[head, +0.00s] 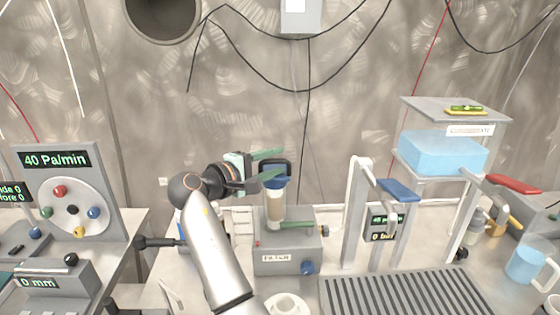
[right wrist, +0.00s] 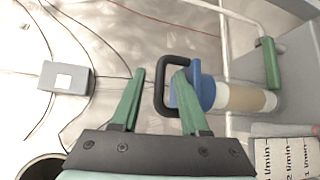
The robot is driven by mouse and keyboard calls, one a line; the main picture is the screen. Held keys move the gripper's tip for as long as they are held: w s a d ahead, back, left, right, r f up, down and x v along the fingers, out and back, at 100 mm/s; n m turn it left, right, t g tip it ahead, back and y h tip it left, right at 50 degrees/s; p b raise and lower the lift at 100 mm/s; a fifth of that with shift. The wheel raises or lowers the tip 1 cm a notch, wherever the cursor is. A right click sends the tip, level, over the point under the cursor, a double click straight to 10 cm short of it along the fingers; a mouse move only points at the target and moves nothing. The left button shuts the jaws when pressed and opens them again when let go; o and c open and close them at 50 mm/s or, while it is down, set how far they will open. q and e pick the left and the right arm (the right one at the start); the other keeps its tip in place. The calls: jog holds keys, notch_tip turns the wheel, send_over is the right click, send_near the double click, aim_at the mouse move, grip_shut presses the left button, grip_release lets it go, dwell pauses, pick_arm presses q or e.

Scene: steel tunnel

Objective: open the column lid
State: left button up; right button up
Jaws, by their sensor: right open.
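The column (head: 274,208) is a clear, tan-filled cylinder standing on the grey filter box. Its blue lid (head: 277,183) sits on top and carries a black loop handle (head: 289,165). The right wrist view shows the column (right wrist: 245,97), the lid (right wrist: 205,88) and the handle (right wrist: 161,88) sideways. My right gripper (head: 277,163) has green fingers and is open at the lid. In the right wrist view the handle's outer bar appears between its fingertips (right wrist: 160,74); one finger overlaps the lid and part of the handle. I cannot tell whether they touch.
The filter box (head: 288,260) has a green lever (head: 297,225) and a blue knob (head: 307,268). A white cup (head: 286,305) stands in front. A grey stand with a blue lever (head: 398,190) is to the right, beside a grated tray (head: 405,295). A gauge panel (head: 68,190) stands left.

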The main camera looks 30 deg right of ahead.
jog(key=shift+d, duration=0.15)
dwell(0.3)
grip_shut()
dwell(1.2)
